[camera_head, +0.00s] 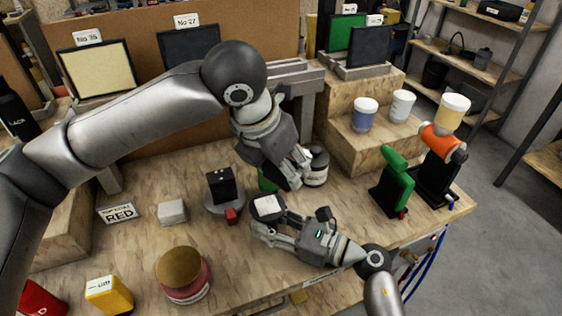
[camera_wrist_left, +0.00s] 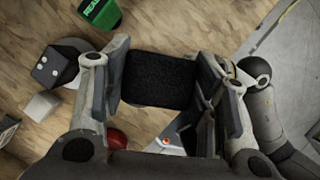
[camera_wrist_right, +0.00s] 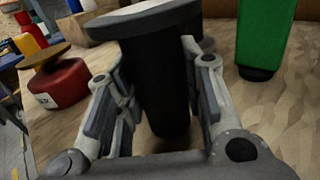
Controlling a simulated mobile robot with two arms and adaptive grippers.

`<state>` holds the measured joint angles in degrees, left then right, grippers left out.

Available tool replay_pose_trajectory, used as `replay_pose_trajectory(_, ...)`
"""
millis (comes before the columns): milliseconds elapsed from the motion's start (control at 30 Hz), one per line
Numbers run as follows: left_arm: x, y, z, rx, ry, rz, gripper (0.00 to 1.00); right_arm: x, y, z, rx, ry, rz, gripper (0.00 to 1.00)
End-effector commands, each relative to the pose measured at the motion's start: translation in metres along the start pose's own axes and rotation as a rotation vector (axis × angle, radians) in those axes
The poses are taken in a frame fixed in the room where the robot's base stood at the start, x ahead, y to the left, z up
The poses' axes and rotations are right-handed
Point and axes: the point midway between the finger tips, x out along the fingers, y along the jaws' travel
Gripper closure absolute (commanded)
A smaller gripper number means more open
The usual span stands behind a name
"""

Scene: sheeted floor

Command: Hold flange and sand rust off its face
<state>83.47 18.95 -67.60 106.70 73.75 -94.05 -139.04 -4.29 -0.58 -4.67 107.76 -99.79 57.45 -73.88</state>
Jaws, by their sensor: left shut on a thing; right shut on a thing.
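My left gripper (camera_head: 295,172) comes down from the upper left. In the left wrist view it (camera_wrist_left: 160,85) is shut on a dark, rough-faced block (camera_wrist_left: 160,78). My right gripper (camera_head: 268,228), low near the table front, is shut on a black upright stem (camera_wrist_right: 160,85) topped by a flat grey disc (camera_wrist_right: 145,18). I take the disc to be the flange; no rust can be made out. My left fingers are above and right of the disc, apart from it in the head view.
A green container (camera_wrist_right: 263,35) is behind the stem. A black box (camera_head: 220,183) on a grey base, a grey block (camera_head: 172,212) and a red jar (camera_head: 186,288) stand left. A green tool (camera_head: 396,178) stands right.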

Motion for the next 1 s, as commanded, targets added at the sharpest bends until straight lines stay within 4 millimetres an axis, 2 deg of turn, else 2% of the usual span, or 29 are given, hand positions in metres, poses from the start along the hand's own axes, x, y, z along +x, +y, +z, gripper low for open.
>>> replay_pose_trajectory(667, 0.062, 0.0, -0.027, -0.001, 0.003, -0.002, 0.69, 0.0, 0.0, 0.0, 0.001, 0.0, 0.001, 1.0)
replay_pose_trajectory(700, 0.061, 0.003, -0.031, -0.002, 0.001, 0.0, 0.72, 0.0, 0.0, 0.0, 0.001, 0.0, 0.001, 1.0)
replay_pose_trajectory(1000, 0.051, 0.018, -0.052, -0.002, 0.003, 0.0, 0.73, 0.0, 0.0, 0.0, 0.001, 0.0, 0.0, 1.0)
